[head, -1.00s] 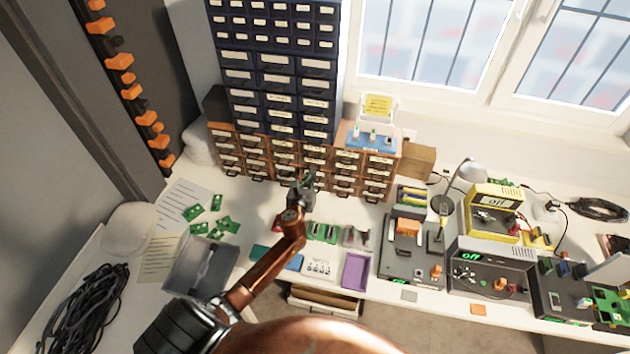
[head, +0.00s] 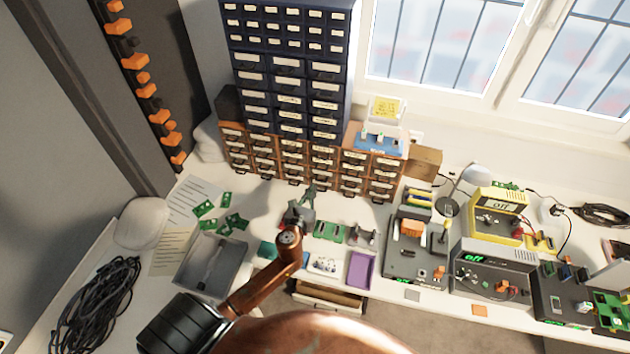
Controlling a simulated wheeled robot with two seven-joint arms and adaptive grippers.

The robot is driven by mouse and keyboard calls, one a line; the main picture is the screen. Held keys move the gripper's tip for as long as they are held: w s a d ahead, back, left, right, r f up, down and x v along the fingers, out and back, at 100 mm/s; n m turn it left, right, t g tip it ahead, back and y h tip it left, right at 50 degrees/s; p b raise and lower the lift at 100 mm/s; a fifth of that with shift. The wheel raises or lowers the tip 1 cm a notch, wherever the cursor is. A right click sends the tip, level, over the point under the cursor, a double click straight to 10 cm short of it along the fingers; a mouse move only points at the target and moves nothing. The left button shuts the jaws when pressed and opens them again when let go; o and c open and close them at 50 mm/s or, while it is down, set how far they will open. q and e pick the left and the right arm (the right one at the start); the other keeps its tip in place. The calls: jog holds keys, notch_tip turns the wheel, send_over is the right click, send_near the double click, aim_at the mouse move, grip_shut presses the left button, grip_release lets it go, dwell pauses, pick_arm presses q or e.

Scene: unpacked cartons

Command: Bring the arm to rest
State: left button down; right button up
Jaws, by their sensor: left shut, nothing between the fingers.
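My left arm comes in from the bottom left in the head view, copper-coloured with a dark joint. Its left gripper (head: 309,194) is shut and empty. It is over the white worktop (head: 262,207), in front of the brown drawer cabinet (head: 292,162). I cannot tell its height above the worktop. My right gripper is not in view.
A grey bin (head: 213,263) and green circuit boards (head: 232,222) lie left of the arm. A purple tray (head: 360,270) and small green parts (head: 330,231) lie to its right. A soldering station (head: 493,268) stands further right. Black cable (head: 95,305) is coiled at left.

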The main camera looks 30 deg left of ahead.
pick_arm(q)
jog(key=v, duration=0.4)
jog(key=shift+s+a, duration=0.1)
jog(key=shift+a, duration=0.05)
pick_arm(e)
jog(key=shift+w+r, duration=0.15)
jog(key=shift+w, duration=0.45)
